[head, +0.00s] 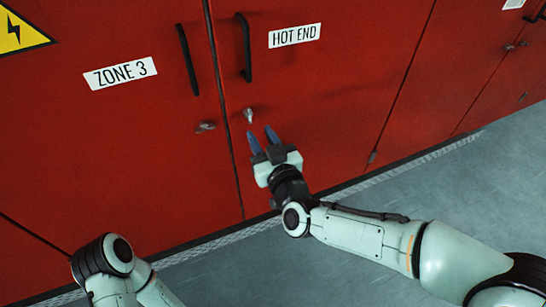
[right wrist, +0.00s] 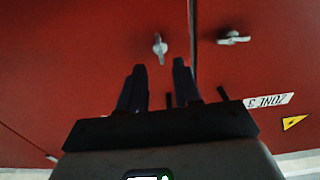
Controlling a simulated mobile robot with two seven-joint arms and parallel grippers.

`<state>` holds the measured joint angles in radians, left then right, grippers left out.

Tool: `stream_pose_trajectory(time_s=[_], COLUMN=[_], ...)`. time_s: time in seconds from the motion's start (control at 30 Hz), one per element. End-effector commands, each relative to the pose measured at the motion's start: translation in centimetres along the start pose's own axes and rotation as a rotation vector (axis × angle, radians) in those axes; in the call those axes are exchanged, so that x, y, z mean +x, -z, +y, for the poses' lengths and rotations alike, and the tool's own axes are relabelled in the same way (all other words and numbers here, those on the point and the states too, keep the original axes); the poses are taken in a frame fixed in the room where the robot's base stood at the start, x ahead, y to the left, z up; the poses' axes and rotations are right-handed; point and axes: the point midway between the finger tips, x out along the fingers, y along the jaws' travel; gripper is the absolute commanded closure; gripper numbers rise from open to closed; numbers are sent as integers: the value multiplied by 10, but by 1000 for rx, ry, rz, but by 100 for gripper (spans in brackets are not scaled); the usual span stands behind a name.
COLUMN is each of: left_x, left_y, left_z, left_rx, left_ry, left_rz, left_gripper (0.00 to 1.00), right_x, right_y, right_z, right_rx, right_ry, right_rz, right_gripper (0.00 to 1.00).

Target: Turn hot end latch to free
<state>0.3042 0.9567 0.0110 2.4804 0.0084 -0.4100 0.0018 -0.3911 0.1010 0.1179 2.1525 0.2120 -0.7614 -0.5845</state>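The hot end latch (head: 248,115) is a small silvery knob on the red door labelled HOT END, below its black handle. Its grip looks roughly upright, along the door's seam. In the right wrist view the latch (right wrist: 160,47) lies just beyond my fingertips, in line with the gap between them. My right gripper (head: 262,138) is open and empty, its two dark fingers pointing at the door just below the latch; they appear apart from it. The fingers also show in the right wrist view (right wrist: 160,66). My left gripper is out of view; only part of that arm shows.
The ZONE 3 door's latch (head: 205,127) lies close by on the left, turned sideways; it also shows in the right wrist view (right wrist: 234,38). Black handles (head: 245,48) (head: 187,60) stick out above. Grey floor (head: 450,185) is clear at the right.

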Motion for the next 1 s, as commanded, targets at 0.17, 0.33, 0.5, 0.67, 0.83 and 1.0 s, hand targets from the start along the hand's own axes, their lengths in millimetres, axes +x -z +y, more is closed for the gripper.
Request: stream_pose_trajectory(time_s=[0.17,0.33,0.5,0.67,0.83,1.0], left_x=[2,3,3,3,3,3], left_y=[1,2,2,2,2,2], left_z=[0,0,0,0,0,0], left_rx=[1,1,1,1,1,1], left_ry=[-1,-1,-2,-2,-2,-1], left_rz=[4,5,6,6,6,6], left_gripper=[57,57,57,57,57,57], right_x=[-41,-65,-74,-75,-74,-74], right_y=[0,1,0,0,0,0], right_z=[0,0,0,0,0,0], right_rx=[0,0,-1,0,0,0], right_ry=[0,0,0,0,0,0], right_rz=[1,2,1,0,0,-1], right_gripper=[67,67,67,67,67,67])
